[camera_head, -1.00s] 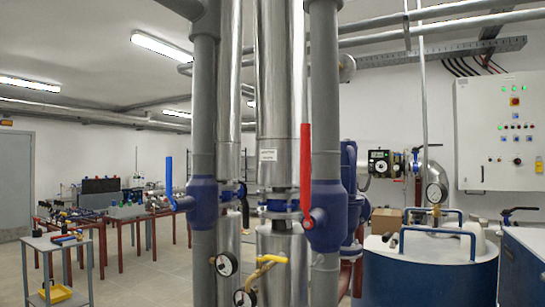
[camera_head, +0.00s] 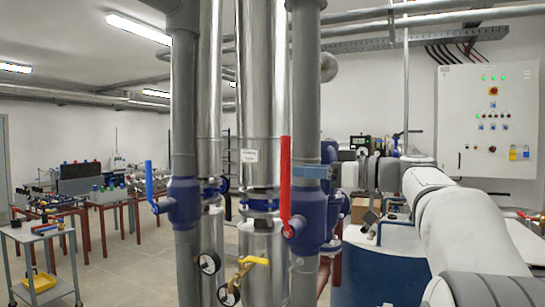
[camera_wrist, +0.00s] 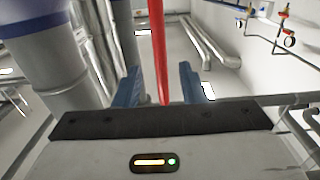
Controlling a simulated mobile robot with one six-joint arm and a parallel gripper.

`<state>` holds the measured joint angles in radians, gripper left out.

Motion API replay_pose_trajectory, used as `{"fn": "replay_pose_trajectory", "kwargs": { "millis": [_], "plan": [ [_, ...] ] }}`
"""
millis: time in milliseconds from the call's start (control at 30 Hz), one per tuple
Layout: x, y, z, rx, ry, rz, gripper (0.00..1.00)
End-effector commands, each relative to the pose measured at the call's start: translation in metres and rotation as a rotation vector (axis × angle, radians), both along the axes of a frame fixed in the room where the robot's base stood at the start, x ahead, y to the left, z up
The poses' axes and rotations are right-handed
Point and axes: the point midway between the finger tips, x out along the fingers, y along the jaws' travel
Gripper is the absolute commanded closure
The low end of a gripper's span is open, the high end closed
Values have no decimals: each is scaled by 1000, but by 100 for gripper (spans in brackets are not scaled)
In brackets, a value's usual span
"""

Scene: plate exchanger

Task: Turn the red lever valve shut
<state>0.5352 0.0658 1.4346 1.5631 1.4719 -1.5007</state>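The red lever (camera_head: 285,180) stands upright, along its grey vertical pipe, on a blue valve body (camera_head: 310,222). In the wrist view the red lever (camera_wrist: 158,45) runs between the two blue fingers of my gripper (camera_wrist: 160,70). The fingers are apart, with a gap on both sides of the lever. Whether a finger touches the lever cannot be told.
A blue lever (camera_head: 150,182) stands on another valve at the left. Silver pipes (camera_head: 262,100) rise between the two valves. Gauges and a yellow-handled valve (camera_head: 253,261) sit below. A blue tank (camera_head: 370,270) stands under my arm. A control cabinet (camera_head: 487,120) hangs at the right.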

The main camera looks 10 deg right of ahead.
Motion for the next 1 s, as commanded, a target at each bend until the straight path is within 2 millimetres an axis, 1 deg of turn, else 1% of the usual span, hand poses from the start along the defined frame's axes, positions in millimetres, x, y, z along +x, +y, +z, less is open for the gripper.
{"fn": "replay_pose_trajectory", "kwargs": {
  "millis": [133,333,500,633,867,1000],
  "plan": [
    [10,13,3,2,0,3,63],
    [29,40,3,2,1,4,63],
    [41,55,2,2,1,2,63],
    [45,61,0,1,0,1,63],
    [45,62,0,1,0,1,63],
    [45,62,0,1,0,1,73]
  ]
}}
